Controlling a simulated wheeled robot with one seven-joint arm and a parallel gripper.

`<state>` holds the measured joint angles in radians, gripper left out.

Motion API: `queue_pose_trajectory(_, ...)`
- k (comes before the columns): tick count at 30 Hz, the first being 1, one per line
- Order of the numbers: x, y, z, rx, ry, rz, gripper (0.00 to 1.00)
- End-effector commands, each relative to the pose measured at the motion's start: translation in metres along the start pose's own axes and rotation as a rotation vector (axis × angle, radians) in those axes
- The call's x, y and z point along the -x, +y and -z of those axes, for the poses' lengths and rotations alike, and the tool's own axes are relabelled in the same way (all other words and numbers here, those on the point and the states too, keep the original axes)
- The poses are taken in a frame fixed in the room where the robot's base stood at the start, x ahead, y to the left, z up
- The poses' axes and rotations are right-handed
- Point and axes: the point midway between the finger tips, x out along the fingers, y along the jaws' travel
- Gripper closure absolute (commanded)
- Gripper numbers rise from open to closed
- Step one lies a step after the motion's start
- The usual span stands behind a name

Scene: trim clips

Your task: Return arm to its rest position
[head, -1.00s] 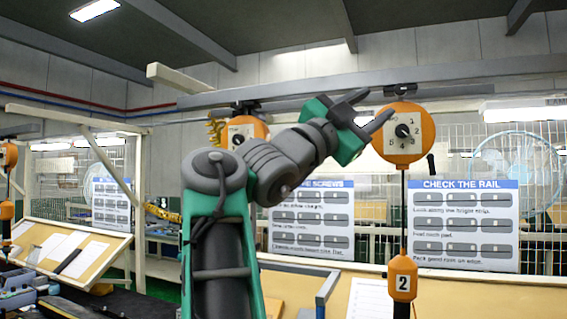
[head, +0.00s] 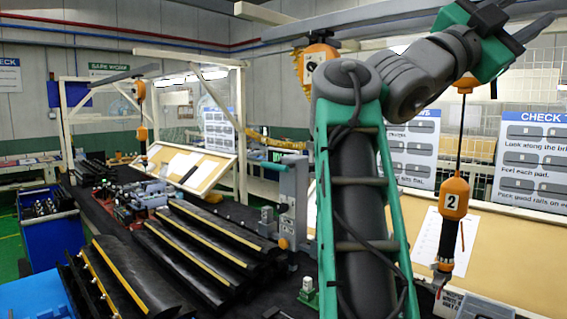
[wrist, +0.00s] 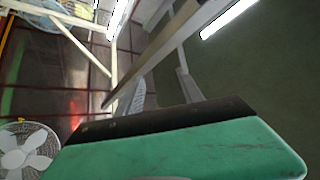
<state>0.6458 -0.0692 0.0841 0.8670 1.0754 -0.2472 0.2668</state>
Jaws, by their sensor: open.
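My arm stands raised in the head view, its green lower link upright and its grey elbow bent to the right. My gripper (head: 528,10) is at the top right of the head view, high above the bench, with its two dark fingers apart and nothing between them. Part of the fingers is near the picture's upper edge. In the wrist view my gripper (wrist: 160,84) also shows open and empty, pointing up toward the ceiling and overhead beams.
A hanging orange tool marked 2 (head: 453,200) hangs on a cable right of my arm, below the gripper. Black rails with yellow strips (head: 205,240) lie on the bench to the left. A blue bin (head: 50,240) stands at far left. An overhead beam (head: 380,22) passes near the gripper.

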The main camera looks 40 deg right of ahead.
Motion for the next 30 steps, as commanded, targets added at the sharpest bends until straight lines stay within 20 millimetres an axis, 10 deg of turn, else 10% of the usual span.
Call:
queue_pose_trajectory(11, 0.029, -0.027, -0.064, 0.046, -0.203, 0.099, 0.56)
queue_pose_trajectory(20, 0.096, -0.052, -0.154, 0.137, -0.493, 0.245, 0.56)
queue_pose_trajectory(26, 0.205, -0.057, -0.238, 0.262, -0.817, 0.427, 0.56)
queue_pose_trajectory(30, 0.317, -0.038, -0.289, 0.389, -1.085, 0.594, 0.56)
